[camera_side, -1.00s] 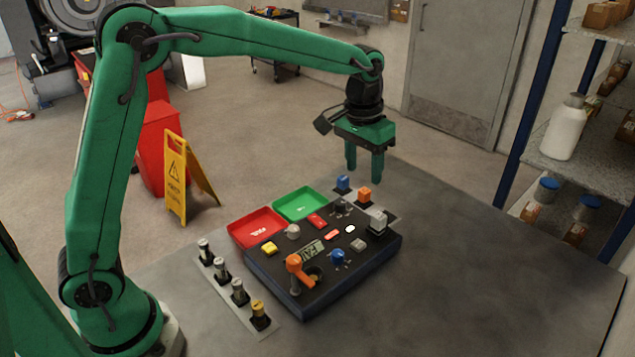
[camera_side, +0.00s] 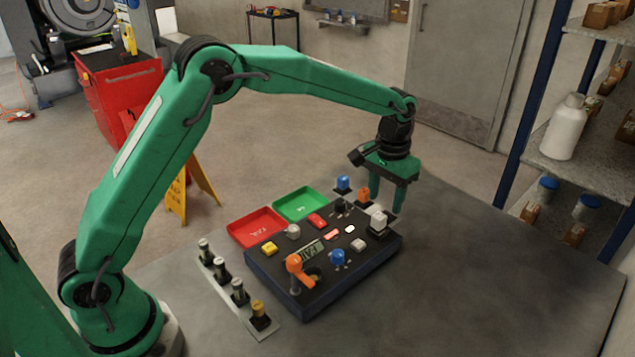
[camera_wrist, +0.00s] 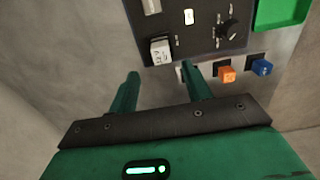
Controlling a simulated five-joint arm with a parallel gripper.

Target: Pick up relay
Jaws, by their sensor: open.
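The pale grey block with a printed label, which looks like the relay (camera_wrist: 161,51), stands at the near edge of the black panel in the wrist view. It shows in the side view as a pale block (camera_side: 378,222) at the panel's right corner. My gripper (camera_side: 387,203) is open and empty, its fingers pointing down just behind that block. In the wrist view my gripper (camera_wrist: 161,71) has its fingertips either side of the block's line, apart from it. An orange block (camera_wrist: 228,75) and a blue block (camera_wrist: 262,67) sit in a row to the right.
The black panel (camera_side: 330,292) carries knobs, buttons and an orange lever (camera_side: 294,264). A red tray (camera_side: 257,228) and a green tray (camera_side: 298,204) lie behind it. A strip with several cylinders (camera_side: 221,268) lies left. The table's right side (camera_side: 490,260) is clear.

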